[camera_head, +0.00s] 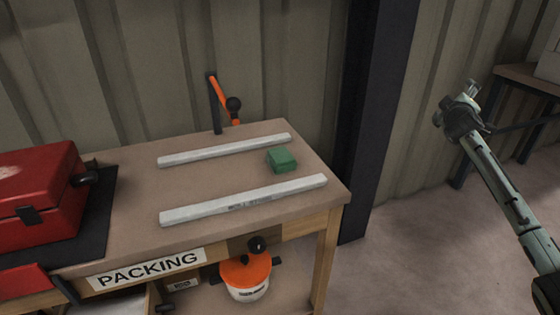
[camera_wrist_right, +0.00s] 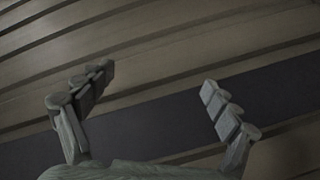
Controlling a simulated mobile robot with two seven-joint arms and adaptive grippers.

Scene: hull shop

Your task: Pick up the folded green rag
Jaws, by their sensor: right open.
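The folded green rag (camera_head: 282,160) lies as a small thick block on the packing table's brown top (camera_head: 210,182), near its right end. It lies between two pale bars, close to the far one. My right gripper (camera_head: 470,92) is up in the air at the right, well clear of the table and the rag. In the right wrist view, its two fingers (camera_wrist_right: 158,82) are spread wide with nothing between them. The rag does not show in that view. My left gripper is not in view.
A far pale bar (camera_head: 225,150) and a near pale bar (camera_head: 244,200) flank the rag. A red toolbox (camera_head: 38,195) stands on a black mat at the left. An orange-and-black tool (camera_head: 224,100) rises behind. A dark post (camera_head: 375,120) stands right of the table. An orange-lidded tub (camera_head: 246,275) sits below.

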